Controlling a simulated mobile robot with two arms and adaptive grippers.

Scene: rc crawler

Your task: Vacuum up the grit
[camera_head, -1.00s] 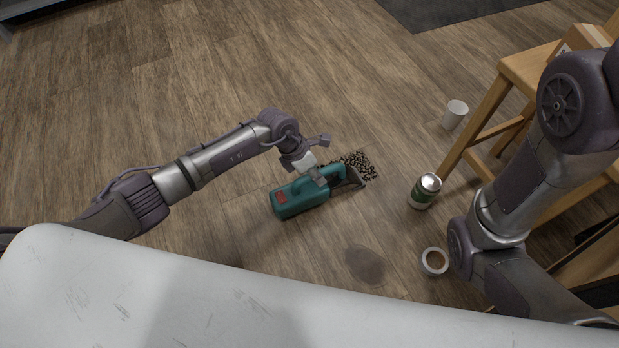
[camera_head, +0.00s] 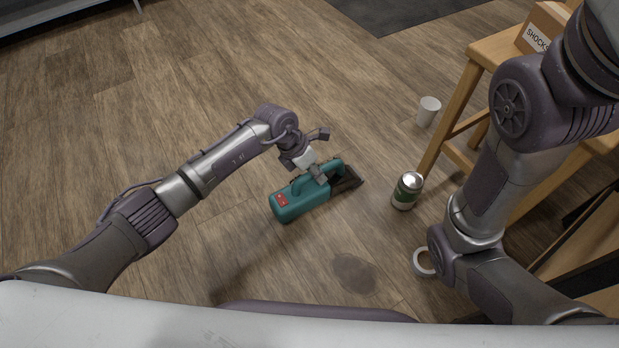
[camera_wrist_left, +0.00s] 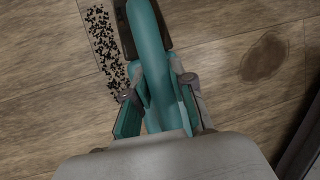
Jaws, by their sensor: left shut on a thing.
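The teal handheld vacuum (camera_head: 290,205) has a dark nozzle (camera_head: 347,180) and lies low at the wooden floor. My left gripper (camera_head: 318,172) is shut on its handle. In the left wrist view the gripper's fingers (camera_wrist_left: 158,88) sit on either side of the teal handle (camera_wrist_left: 152,60). The grit (camera_wrist_left: 104,45) shows there as a dark strip of specks along the left side of the vacuum and its nozzle. In the head view the grit is mostly hidden behind the vacuum and gripper. My right arm shows at right, but its gripper is out of view.
A white cup (camera_head: 428,110), a wooden stool (camera_head: 455,95) with a box (camera_head: 545,35), and a white ring (camera_head: 424,262) lie farther right. A dark stain (camera_head: 354,273) marks the floor. Floor at left is clear.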

